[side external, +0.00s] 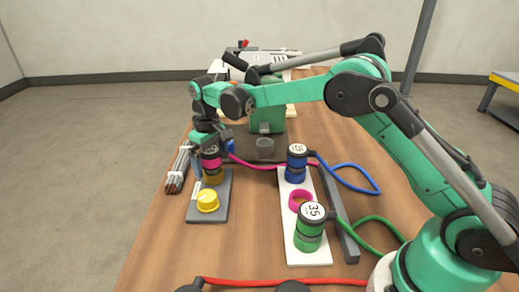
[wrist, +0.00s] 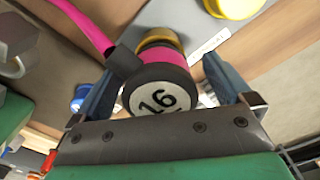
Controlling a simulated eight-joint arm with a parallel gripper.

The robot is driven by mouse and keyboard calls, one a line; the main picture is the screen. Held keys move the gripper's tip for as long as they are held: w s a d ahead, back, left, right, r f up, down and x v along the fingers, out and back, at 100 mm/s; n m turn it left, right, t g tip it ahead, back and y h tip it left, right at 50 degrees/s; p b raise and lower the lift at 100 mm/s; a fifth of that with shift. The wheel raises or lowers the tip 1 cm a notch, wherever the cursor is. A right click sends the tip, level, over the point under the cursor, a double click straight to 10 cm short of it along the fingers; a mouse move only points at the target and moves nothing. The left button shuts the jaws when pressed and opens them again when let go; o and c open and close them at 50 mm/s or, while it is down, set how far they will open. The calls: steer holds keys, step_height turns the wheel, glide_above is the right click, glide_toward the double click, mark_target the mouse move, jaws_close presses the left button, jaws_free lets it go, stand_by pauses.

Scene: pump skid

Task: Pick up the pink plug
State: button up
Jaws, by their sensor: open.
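The pink plug (side external: 211,163) stands at the far end of a grey plate (side external: 222,205), seemingly on a brass-coloured socket (side external: 214,177). In the wrist view the plug's black cap marked 16 (wrist: 158,92) faces the camera, with a pink body and the brass piece (wrist: 160,45) behind it. A pink cable (wrist: 82,24) leaves its side. My gripper (wrist: 163,82) is open, with one blue-grey finger on each side of the plug. In the side view my gripper (side external: 212,148) is right over the plug and partly hides it. Whether the fingers touch it cannot be told.
A yellow cap (side external: 208,202) sits on the grey plate. A white plate (side external: 305,243) holds a blue plug (side external: 296,165), a pink ring (side external: 300,199) and a green plug (side external: 310,228). A red cable (side external: 255,282) crosses the front.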

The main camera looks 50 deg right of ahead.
jaws_close()
steer(key=shift+r, duration=0.15)
step_height(320, 180, up, 9)
steer(key=shift+r, duration=0.4)
stand_by(0.3)
